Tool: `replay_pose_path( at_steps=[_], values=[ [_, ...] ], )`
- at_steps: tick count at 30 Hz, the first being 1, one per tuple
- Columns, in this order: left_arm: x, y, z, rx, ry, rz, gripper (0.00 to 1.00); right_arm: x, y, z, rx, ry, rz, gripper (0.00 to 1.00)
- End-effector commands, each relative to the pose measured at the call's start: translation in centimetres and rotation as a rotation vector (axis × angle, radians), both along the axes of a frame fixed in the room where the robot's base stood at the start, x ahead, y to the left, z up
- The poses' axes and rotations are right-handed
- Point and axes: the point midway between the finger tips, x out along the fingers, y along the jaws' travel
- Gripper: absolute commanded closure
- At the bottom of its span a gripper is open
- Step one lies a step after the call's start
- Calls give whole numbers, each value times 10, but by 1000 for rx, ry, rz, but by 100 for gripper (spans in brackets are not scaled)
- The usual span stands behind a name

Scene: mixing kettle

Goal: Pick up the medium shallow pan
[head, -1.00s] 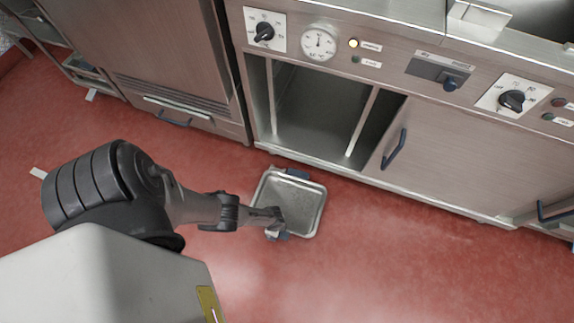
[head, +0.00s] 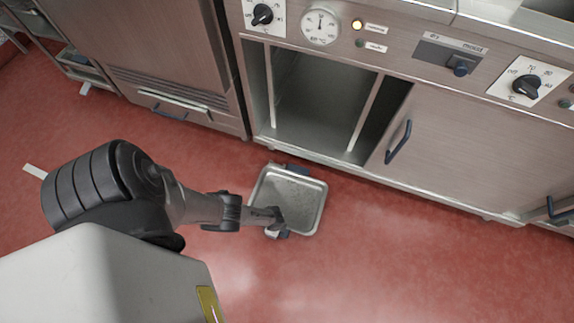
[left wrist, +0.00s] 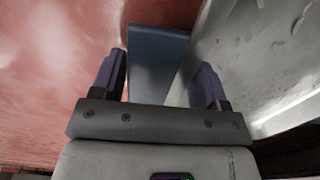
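The shallow pan (head: 294,202) is a square grey metal pan low over or on the red floor, in front of the open cabinet bay. It has a dark blue handle on its far side and one on its near side. My left gripper (head: 277,222) is at the near handle. In the left wrist view the blue handle (left wrist: 155,60) lies between the two fingers of my left gripper (left wrist: 158,75), close to the left finger, with a gap towards the right finger. The pan's grey side (left wrist: 260,50) fills the right. My right gripper is not in view.
The kitchen unit has an open bay (head: 318,100) behind the pan and a closed door (head: 455,145) to its right, with knobs and a gauge (head: 320,27) above. Another steel cabinet (head: 150,50) stands at left. Red floor around the pan is clear.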

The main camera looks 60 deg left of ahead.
Motion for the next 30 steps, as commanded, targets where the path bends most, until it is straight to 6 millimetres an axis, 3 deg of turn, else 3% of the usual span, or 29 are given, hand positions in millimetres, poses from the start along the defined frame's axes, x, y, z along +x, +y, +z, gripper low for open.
replay_pose_path(
  at_steps=[2, 18, 30],
  values=[
    [0, 0, 0, 0, 0, 0, 40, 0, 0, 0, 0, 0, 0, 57],
    [1, 0, 0, 0, -1, 0, 90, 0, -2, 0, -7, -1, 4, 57],
    [0, 0, 10, 0, 0, 0, 91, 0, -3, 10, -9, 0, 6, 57]
  ],
)
